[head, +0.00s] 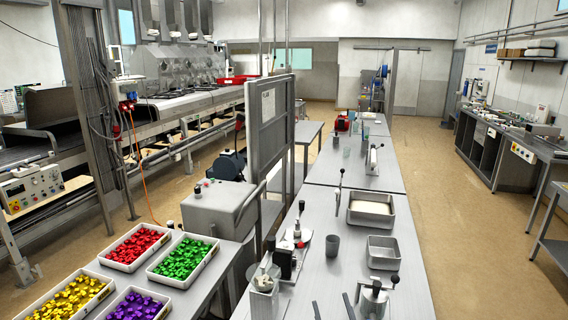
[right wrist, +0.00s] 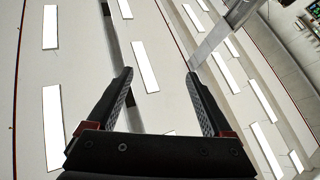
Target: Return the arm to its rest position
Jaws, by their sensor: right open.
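My right gripper (head: 333,307) shows only as two dark fingertips at the bottom edge of the head view, in front of the long grey bench (head: 345,235). In the right wrist view my right gripper (right wrist: 160,95) has its two black fingers wide apart with nothing between them. That view faces up to the ceiling and its lamps (right wrist: 144,66), so the gripper points upward. The rest of my right arm is hidden below the head view. My left gripper is not in view.
A metal device with a dark handle (head: 373,298) stands just right of my fingertips. A metal tray (head: 384,262), a grey cup (head: 332,246) and a lever device (head: 284,262) stand on the bench. White trays of coloured sweets (head: 106,259) are at the left. The right floor (head: 465,230) is clear.

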